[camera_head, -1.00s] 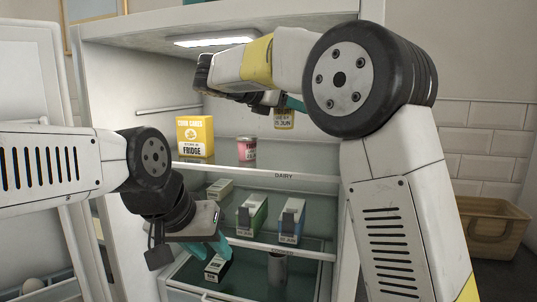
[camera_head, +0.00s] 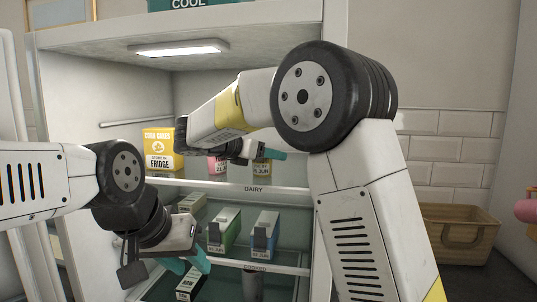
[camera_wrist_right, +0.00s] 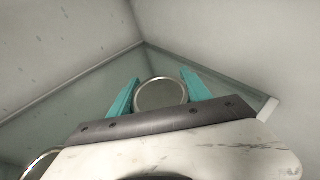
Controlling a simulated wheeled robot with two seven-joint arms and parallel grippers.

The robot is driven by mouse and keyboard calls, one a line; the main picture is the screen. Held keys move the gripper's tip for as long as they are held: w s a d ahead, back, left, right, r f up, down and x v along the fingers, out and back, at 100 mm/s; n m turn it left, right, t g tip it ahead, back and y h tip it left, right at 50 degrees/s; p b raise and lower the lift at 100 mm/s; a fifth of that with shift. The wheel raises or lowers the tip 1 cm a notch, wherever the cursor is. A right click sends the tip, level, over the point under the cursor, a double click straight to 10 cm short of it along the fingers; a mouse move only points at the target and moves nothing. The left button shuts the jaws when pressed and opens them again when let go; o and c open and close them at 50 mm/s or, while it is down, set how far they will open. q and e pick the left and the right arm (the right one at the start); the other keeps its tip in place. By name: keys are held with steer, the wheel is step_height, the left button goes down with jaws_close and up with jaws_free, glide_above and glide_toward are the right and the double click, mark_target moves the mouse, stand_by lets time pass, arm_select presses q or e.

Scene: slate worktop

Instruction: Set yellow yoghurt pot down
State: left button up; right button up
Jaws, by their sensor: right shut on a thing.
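The yellow yoghurt pot (camera_head: 262,169) is at the DAIRY shelf (camera_head: 253,188) of the open fridge, right of the pink pot (camera_head: 217,166). Its upper part is hidden by my right gripper (camera_head: 268,155), which is shut on it. I cannot tell whether its base touches the shelf. In the right wrist view the pot's round top (camera_wrist_right: 161,94) sits between the two teal fingers (camera_wrist_right: 160,92). My left gripper (camera_head: 188,264) is lower, at the fridge's lower front, with its teal fingers apart, just above a small dark box (camera_head: 190,284).
A yellow carton (camera_head: 160,146) stands at the left of the DAIRY shelf. Green (camera_head: 224,230) and blue (camera_head: 264,236) cartons stand on the shelf below. A round rim (camera_wrist_right: 40,162) shows close by in the right wrist view. A wicker basket (camera_head: 455,232) is outside, right.

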steer(key=o, duration=1.7)
steer(key=shift+f, duration=0.1)
steer(key=shift+s+a+r, duration=0.15)
steer(key=shift+a+r, duration=0.1)
steer(key=v, duration=1.1)
steer(key=shift+s+a+r, duration=0.1)
steer(key=shift+s, duration=0.1)
